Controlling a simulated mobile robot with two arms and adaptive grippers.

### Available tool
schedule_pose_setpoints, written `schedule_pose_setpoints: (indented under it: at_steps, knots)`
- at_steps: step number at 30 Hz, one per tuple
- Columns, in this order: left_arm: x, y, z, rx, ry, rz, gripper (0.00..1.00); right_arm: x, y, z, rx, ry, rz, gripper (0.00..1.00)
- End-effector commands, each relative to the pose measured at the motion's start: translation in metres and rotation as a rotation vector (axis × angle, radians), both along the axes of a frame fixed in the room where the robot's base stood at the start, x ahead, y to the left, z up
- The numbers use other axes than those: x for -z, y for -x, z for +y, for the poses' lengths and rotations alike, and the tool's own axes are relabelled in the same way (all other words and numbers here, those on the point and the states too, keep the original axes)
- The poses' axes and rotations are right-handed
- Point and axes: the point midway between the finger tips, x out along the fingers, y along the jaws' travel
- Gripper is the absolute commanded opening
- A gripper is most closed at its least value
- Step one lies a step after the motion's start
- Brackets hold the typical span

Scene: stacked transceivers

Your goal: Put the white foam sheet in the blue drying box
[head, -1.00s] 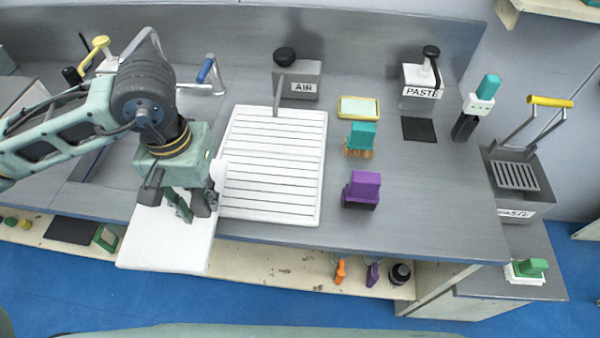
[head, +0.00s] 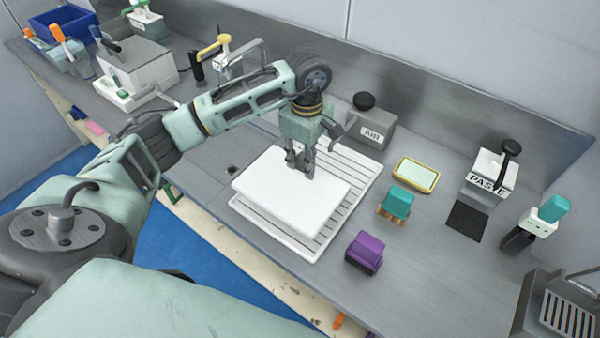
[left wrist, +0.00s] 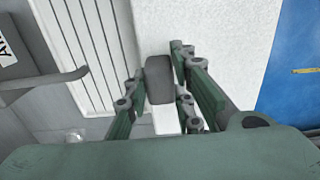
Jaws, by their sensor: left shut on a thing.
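The white foam sheet (head: 285,195) is a flat white slab above the white slatted rack, covering much of it. I cannot tell whether the sheet touches the rack. A blue open box (head: 66,27) stands at the far upper left, probably the drying box; its inside is mostly hidden. My right gripper is not in view.
The slatted rack (head: 358,165) lies on the grey counter. To its right are a teal block (head: 398,203), a purple block (head: 364,252) and a yellow-rimmed tray (head: 416,174). The AIR box (head: 373,125) stands behind. A white-grey machine (head: 135,70) stands between the sheet and the blue box.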

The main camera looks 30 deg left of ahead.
Motion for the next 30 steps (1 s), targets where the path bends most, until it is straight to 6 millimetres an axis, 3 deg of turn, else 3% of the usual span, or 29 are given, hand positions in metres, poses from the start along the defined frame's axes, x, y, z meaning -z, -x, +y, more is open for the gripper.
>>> schedule_pose_setpoints:
  at_steps: [3, 9, 15, 26, 27, 30]
  knots:
    - [0.017, 0.001, 0.000, 0.002, 0.000, 0.003, 0.00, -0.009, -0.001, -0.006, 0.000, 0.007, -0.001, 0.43]
    - [0.033, 0.000, 0.000, 0.004, 0.001, 0.001, 0.00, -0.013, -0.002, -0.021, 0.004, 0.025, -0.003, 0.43]
    - [0.060, 0.001, -0.001, 0.005, 0.001, 0.001, 0.00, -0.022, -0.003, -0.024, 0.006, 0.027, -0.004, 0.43]
    - [0.068, 0.000, 0.000, 0.006, -0.001, -0.002, 0.00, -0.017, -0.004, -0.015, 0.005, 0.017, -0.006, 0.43]
    - [0.068, 0.000, 0.000, 0.006, -0.001, -0.002, 0.24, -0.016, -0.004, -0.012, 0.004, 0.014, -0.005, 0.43]
    - [0.067, 0.000, 0.000, 0.006, -0.001, -0.002, 0.32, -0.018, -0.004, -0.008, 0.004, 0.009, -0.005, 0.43]
